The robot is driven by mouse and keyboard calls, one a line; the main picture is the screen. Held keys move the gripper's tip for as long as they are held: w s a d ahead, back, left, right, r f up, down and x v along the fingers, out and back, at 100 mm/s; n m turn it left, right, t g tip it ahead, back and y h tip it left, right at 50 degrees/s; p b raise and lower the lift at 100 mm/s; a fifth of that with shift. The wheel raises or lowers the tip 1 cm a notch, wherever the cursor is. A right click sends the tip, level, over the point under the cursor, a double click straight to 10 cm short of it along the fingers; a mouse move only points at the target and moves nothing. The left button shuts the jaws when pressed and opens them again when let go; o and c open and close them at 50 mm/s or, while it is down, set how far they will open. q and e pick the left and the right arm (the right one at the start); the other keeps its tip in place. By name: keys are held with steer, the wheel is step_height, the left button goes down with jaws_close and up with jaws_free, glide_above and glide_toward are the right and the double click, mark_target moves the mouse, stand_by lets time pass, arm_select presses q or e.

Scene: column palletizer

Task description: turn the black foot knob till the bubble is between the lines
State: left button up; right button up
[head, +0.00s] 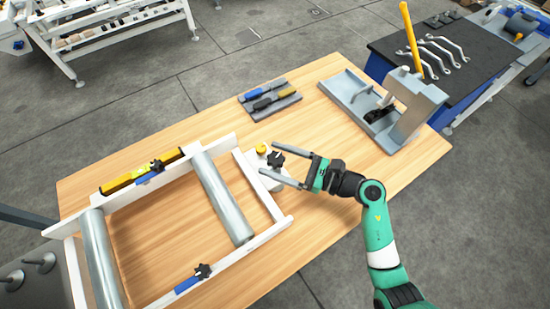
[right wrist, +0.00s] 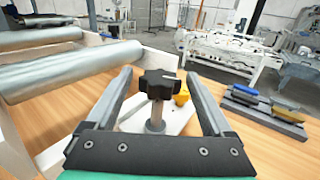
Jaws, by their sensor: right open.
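The black foot knob (head: 276,159) is a star-shaped knob on a post at the right end of the white roller frame (head: 268,200). In the right wrist view the knob (right wrist: 160,84) sits between the two fingers, with a gap on each side. My right gripper (head: 267,158) is open around it. A yellow-and-black spirit level (head: 130,181) lies along the far rail of the frame; its bubble and lines are too small to read. My left gripper is not in view.
A small yellow knob (head: 261,149) stands close to the black one. Blue clamps with black knobs sit on the near rail (head: 188,284) and far rail. A grey tool tray (head: 270,99) and a grey fixture (head: 372,108) lie further back. Bare wood lies around the frame.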

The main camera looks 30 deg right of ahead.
steer(key=shift+w+a, duration=0.15)
steer(key=shift+w, duration=0.05)
jaws_close()
steer(key=m+t+h+p, duration=0.1)
steer(key=p, duration=0.1)
steer(key=m+t+h+p, duration=0.1)
steer(key=h+p, duration=0.1)
steer(key=shift+a+r, duration=0.1)
steer(key=shift+r, duration=0.2)
steer(key=shift+f+m+t+h+p, duration=0.15)
steer(key=shift+m+t+h+p, duration=0.15)
steer(key=shift+m+h+p, duration=0.35)
steer(key=shift+f, duration=0.1)
jaws_free()
